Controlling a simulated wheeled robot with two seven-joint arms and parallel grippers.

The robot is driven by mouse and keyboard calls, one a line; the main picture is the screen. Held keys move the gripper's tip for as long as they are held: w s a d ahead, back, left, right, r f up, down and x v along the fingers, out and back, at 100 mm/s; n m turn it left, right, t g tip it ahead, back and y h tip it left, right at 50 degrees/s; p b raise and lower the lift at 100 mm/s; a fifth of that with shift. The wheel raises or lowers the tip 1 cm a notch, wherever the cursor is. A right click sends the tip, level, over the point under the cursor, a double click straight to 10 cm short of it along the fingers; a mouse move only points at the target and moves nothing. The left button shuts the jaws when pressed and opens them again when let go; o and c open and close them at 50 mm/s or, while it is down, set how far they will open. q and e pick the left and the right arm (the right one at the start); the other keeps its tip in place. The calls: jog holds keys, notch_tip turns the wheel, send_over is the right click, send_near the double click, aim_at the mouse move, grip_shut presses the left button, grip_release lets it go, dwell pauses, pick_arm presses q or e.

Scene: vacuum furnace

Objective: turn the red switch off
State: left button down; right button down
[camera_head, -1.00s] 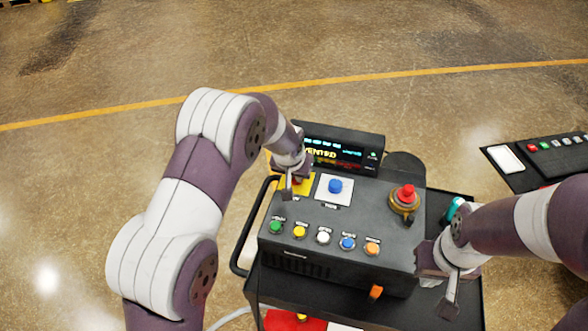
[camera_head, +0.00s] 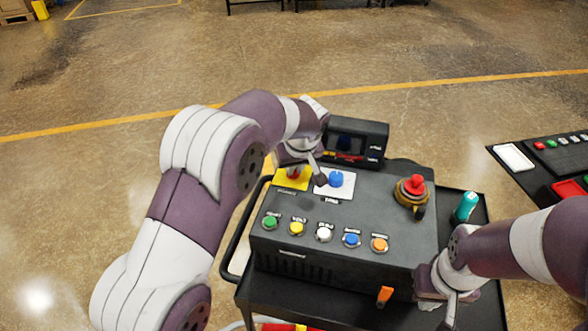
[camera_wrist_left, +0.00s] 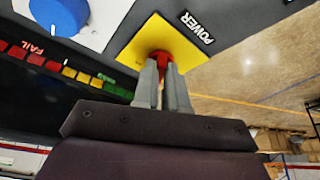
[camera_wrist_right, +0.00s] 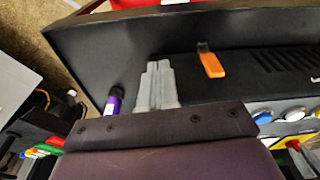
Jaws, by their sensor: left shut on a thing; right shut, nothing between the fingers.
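The red switch (camera_head: 293,173) sits on a yellow plate at the back left of the dark control box (camera_head: 330,262).
A blue knob (camera_head: 336,179) on a white plate is close right of the switch. A red mushroom button (camera_head: 416,186) stands at the right. Several coloured buttons line the front. A display (camera_head: 357,142) stands behind. A teal cylinder (camera_head: 466,206) is on the black cart.

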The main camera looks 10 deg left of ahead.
dwell(0.3)
pick_arm(q)
jog(key=c, duration=1.2)
grip_release()
jog(key=shift+s+d+r+b, duration=0.1)
jog(key=shift+d+r+b, duration=0.05)
jog(key=shift+r+b, duration=0.25)
jog(key=p+v, duration=0.3)
jog(key=v, duration=0.8)
jog(key=shift+s+r, duration=0.25)
jog(key=shift+r, duration=0.1)
